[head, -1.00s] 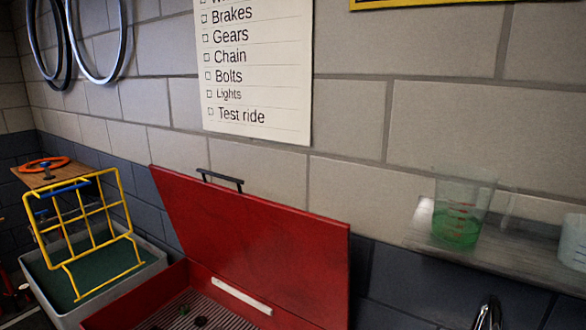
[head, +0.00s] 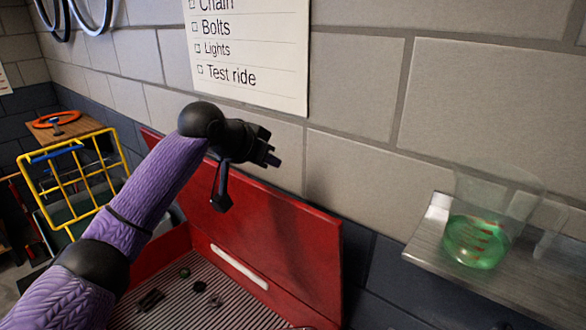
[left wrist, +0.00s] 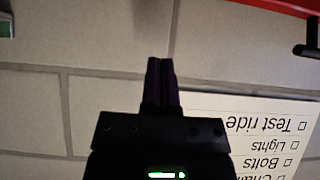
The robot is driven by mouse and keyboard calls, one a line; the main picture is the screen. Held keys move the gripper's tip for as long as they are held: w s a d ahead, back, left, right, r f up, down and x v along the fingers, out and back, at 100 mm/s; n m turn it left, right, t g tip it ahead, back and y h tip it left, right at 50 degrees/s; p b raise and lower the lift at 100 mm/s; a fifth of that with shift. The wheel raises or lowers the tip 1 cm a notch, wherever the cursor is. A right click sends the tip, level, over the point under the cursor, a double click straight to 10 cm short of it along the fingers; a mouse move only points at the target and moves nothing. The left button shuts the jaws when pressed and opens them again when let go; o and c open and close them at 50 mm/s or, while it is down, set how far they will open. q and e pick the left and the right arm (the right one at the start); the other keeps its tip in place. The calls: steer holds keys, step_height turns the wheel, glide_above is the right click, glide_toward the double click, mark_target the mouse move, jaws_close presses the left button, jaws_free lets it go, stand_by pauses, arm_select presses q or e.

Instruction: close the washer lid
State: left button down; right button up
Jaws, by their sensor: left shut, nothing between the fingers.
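The red washer lid (head: 290,235) stands raised and leans back toward the wall in the head view. The red washer basin (head: 175,247) below it is open, with a ribbed floor and a few small dark parts in it. My left gripper (head: 275,158) is shut and empty, above the lid's upper edge and in front of the wall. My left arm hides the left part of the lid. In the left wrist view the shut fingers (left wrist: 160,75) point at the wall, and a strip of the red lid (left wrist: 285,6) with its black handle (left wrist: 306,50) shows at the upper right. My right gripper is not in view.
A metal shelf (head: 420,240) on the right holds a clear beaker with green liquid (head: 475,242). A yellow rack (head: 60,195) stands in a grey bin at the left. A paper checklist (head: 250,60) hangs on the wall above the lid.

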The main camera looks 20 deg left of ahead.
arm_select(q)
steer(key=shift+w+d+f, duration=0.25)
steer(key=shift+w+f, duration=0.25)
steer(key=shift+f, duration=0.3)
steer(key=f, duration=0.1)
steer(key=w+f+p, duration=0.1)
steer(key=f, duration=0.1)
steer(key=f+p, duration=0.1)
steer(key=shift+w+d+f, duration=0.15)
steer(key=shift+w+f, duration=0.1)
steer(key=shift+f, duration=0.15)
steer(key=shift+s+f+p, duration=0.1)
steer(key=shift+s+p, duration=0.15)
steer(key=shift+p, duration=0.05)
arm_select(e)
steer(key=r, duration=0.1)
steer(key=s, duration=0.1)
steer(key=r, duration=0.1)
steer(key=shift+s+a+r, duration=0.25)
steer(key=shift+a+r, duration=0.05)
arm_select(q)
steer(key=shift+f, duration=0.1)
